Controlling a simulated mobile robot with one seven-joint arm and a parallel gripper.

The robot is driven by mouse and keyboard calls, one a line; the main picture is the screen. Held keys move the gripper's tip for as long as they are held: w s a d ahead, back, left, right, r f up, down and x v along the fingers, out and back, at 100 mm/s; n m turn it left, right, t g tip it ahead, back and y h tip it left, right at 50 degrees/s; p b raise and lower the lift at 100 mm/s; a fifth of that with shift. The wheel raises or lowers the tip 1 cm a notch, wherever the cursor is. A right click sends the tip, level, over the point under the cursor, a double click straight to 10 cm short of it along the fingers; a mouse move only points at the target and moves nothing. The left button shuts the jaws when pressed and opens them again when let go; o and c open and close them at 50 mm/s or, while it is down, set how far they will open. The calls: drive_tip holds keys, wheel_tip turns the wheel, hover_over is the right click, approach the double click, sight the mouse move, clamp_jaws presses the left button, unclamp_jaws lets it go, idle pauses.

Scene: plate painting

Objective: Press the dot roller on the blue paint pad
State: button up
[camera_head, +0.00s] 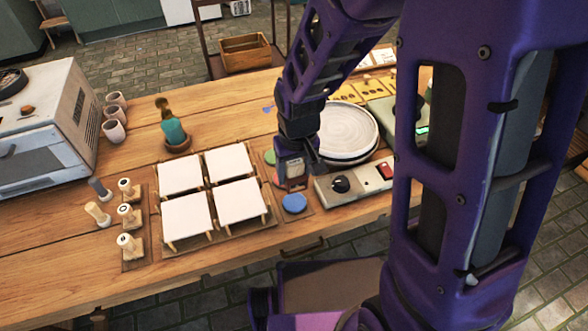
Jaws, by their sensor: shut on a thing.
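The blue paint pad (293,203) is a round disc at the front of a small wooden tray, right of the white tiles. My gripper (294,180) points down over the tray, just behind the blue pad in the picture. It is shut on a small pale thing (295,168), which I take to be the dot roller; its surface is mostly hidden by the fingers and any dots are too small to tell. A green pad (269,156) and a partly hidden pink pad (277,181) lie behind the blue one. I see no contact with the blue pad.
Four-cornered white tiles (184,217) stand on a rack to the left. Several stamps (131,244) stand further left. A wheel with a pale plate (349,130) and a control box (352,186) with a knob stand close on the right. An oven (45,130) is at far left.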

drive_tip(key=b, duration=0.5)
hover_over(294, 200)
drive_tip(key=shift+f, duration=3)
drive_tip(key=shift+f, duration=0.45)
drive_tip(key=shift+s+f+b, duration=0.15)
drive_tip(key=shift+b, duration=0.15)
drive_tip(key=shift+c, duration=0.5)
drive_tip(key=shift+f, duration=0.1)
drive_tip(key=shift+r+p, duration=2.8)
drive_tip(key=shift+r, duration=0.85)
